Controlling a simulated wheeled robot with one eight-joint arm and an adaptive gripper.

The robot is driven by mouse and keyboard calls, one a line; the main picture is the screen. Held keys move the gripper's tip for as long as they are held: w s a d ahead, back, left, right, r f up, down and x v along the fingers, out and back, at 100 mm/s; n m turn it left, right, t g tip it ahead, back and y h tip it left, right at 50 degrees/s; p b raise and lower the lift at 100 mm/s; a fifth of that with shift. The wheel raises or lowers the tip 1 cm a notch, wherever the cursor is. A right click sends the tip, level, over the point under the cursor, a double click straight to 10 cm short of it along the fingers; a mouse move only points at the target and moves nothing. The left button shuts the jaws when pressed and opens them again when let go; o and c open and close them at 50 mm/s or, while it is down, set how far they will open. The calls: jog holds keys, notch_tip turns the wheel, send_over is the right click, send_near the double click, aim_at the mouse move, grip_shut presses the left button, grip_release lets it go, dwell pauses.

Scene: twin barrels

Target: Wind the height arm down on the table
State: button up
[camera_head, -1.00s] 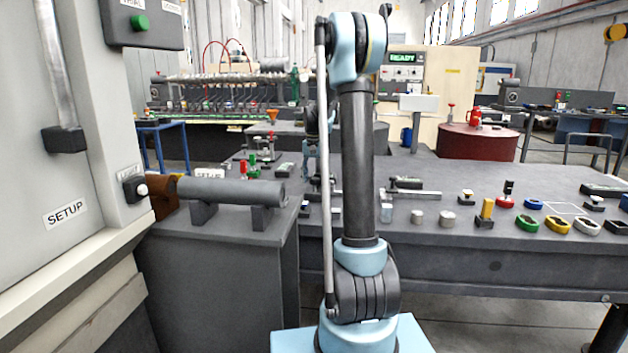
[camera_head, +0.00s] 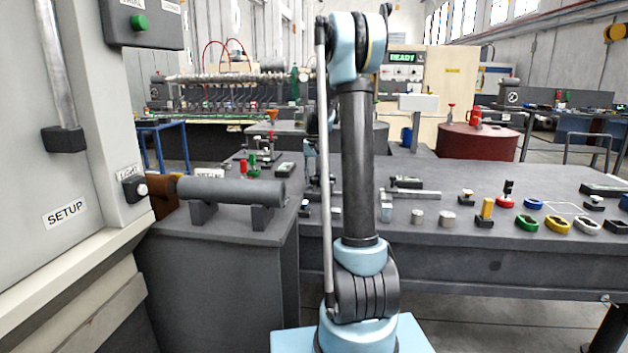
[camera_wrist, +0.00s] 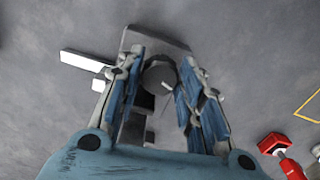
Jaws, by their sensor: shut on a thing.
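In the wrist view my gripper (camera_wrist: 160,92) has its two blue fingers on either side of a round grey part (camera_wrist: 158,76). It is shut on this part, which stands in front of a grey block (camera_wrist: 150,40). I cannot tell for sure whether this part belongs to the height arm. A pale flat bar (camera_wrist: 85,62) sticks out to the left of the fingers. In the head view my upright arm hides most of the gripper and what it holds. The dark grey table (camera_head: 450,245) lies behind my arm.
A grey cylinder (camera_head: 230,191) rests on cradles on the left bench. Small grey cylinders (camera_head: 446,219), a yellow block (camera_head: 486,209) and several coloured rings (camera_head: 557,225) stand on the right of the table. A red piece (camera_wrist: 272,144) lies right of the gripper in the wrist view.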

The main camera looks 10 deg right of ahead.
aim_at(314, 178)
dwell(0.3)
jog(key=o, duration=1.1)
jog(key=shift+c, duration=0.2)
jog(key=shift+r, duration=0.15)
notch_tip(314, 178, up, 12)
jog(key=shift+f, duration=0.2)
